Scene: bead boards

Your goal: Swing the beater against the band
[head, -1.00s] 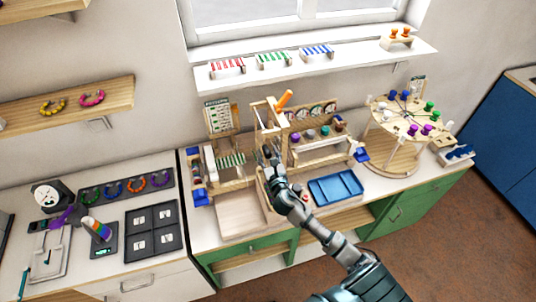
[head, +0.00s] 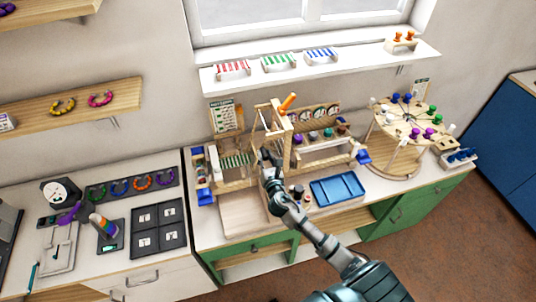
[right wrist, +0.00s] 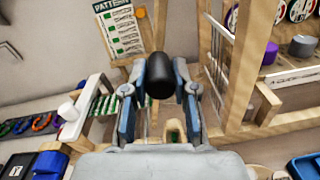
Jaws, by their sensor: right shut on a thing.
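The beater is a light wooden swinging frame (head: 262,110) on the loom. My right gripper (head: 266,158) is at the loom, just right of the green-and-white bead band (head: 235,161). In the right wrist view my right gripper (right wrist: 160,88) is shut on a dark rounded handle (right wrist: 160,76), which stands between its two fingers. Whether this handle joins the wooden frame is hidden by the gripper. The band (right wrist: 103,106) shows to the left of the fingers there, apart from them. My left gripper is not in view.
An orange handle (head: 288,102) sticks up above the loom. A pattern card (head: 222,116) stands behind it. A blue tray (head: 337,189) lies to the right, with a round peg stand (head: 410,116) beyond. A wall shelf (head: 320,66) hangs above.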

